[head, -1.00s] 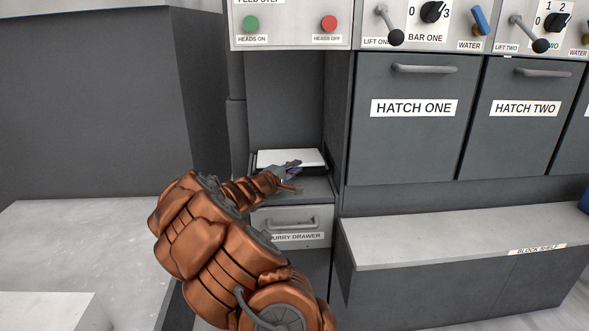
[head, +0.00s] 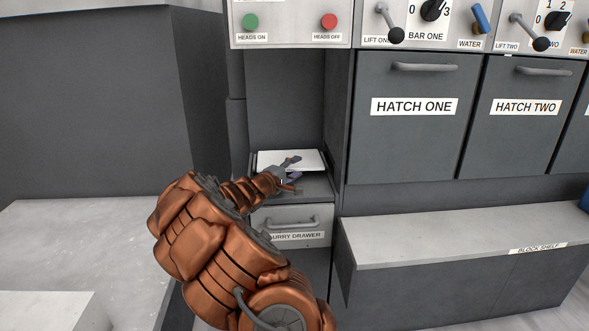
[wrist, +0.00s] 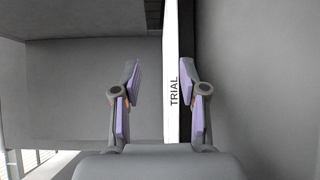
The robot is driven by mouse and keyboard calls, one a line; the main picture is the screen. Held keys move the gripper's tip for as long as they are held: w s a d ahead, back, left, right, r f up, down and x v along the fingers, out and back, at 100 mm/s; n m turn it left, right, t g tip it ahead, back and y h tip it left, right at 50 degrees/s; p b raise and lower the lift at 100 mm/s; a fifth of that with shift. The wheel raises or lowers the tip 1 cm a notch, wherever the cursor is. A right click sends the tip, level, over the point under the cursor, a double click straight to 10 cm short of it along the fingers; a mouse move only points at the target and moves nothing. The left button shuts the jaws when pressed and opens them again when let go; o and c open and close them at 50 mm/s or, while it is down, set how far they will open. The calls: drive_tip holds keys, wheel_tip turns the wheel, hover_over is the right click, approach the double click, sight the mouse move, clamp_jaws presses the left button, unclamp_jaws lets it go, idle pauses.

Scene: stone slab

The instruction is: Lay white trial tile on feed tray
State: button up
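The white trial tile (head: 276,158) lies flat in the recess above the slurry drawer, on what looks like the dark feed tray (head: 325,168), whose rim shows at the tile's sides. In the wrist view the tile shows as a white strip with the word TRIAL (wrist: 171,60). My gripper (head: 297,173) is at the tile's front right. In the wrist view my gripper (wrist: 161,82) is open, with its two lilac-padded fingers apart on either side of the tile's edge. Whether a finger still touches the tile I cannot tell. My gripper hides part of the tile's front edge.
The slurry drawer (head: 305,222) is closed below the recess. Grey walls bound the recess at the back and sides. A control panel (head: 290,25) hangs above. Hatch one (head: 412,140) and the block shelf (head: 450,236) stand to the right; a pale slab (head: 80,240) lies left.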

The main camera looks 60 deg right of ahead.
drive_tip(key=a, duration=1.2)
drive_tip(key=shift+w+r, duration=0.15)
drive_tip(key=shift+r, duration=0.15)
drive_tip(key=shift+r, duration=0.35)
drive_tip(key=s+a+r+m+g+y+p, duration=0.3)
drive_tip(key=s+a+r+m+y+p, duration=0.2)
drive_tip(key=s+a+r+p, duration=0.75)
drive_tip(key=s+a+r+n+y+p, duration=0.1)
drive_tip(key=s+a+y+p, duration=0.3)
drive_tip(key=a, duration=0.6)
drive_tip(key=s+a+r+n+t+y+p, duration=0.1)
drive_tip(key=s+a+y+p, duration=0.3)
drive_tip(key=a, duration=0.7)
drive_tip(key=s+a+r+n+y+p, duration=0.2)
drive_tip(key=s+a+r+y+p, duration=0.1)
drive_tip(key=a, duration=0.8)
drive_tip(key=s+y+p, duration=0.1)
drive_tip(key=s+p, duration=0.1)
drive_tip(key=shift+s+n+t, duration=0.3)
drive_tip(key=shift+s+t, duration=0.1)
